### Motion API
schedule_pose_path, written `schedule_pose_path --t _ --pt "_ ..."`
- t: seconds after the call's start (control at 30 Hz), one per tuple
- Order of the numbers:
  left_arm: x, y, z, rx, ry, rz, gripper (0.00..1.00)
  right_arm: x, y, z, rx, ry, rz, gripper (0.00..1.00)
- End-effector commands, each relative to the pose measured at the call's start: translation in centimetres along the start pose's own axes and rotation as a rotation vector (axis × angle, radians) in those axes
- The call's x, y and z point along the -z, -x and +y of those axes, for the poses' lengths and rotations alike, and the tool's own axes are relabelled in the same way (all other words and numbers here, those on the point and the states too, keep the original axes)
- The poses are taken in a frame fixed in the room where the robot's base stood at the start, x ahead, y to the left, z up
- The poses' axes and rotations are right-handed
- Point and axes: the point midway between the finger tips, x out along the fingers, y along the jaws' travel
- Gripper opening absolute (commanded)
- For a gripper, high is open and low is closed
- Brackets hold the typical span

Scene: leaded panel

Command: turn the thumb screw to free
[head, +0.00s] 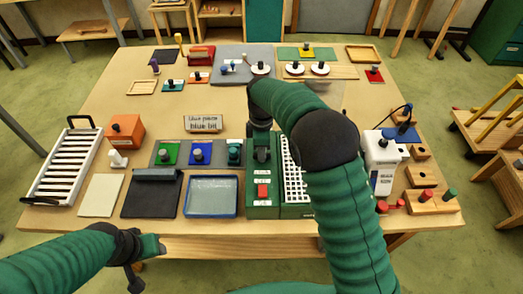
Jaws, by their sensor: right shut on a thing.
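The green machine (263,208) stands at the front middle of the table, with a red block on its face and a white slotted grid on its right part. My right gripper (261,148) points down at the top left of this machine. It is shut on a small dark knob, which looks like the thumb screw (261,156); the fingers and wrist hide most of it. The way the screw is turned cannot be made out. My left gripper (158,246) is low at the table's front edge, away from the machine, and its jaw gap is too small to tell.
A blue-rimmed tray (211,214) and a dark mat (150,200) lie left of the machine. Green and blue blocks with knobs sit on a grey board behind them. A white bottle-like box (384,150) stands to the right. A sign (203,124) reads "blue lug" in part.

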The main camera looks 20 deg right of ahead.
Motion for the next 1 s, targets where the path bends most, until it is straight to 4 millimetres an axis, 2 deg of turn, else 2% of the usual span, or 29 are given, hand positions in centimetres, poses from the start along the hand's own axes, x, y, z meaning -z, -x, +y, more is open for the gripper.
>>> schedule_pose_path --t 0.37,1.0 --pt "0.3 1.1 0.0 0.000 0.000 0.000 0.48 -0.2 0.3 0.1 -0.003 -0.148 -0.002 0.00" --pt "0.9 3.8 0.0 0.000 0.000 0.000 0.48 -0.1 0.3 0.1 -0.004 -0.737 -0.001 0.00"
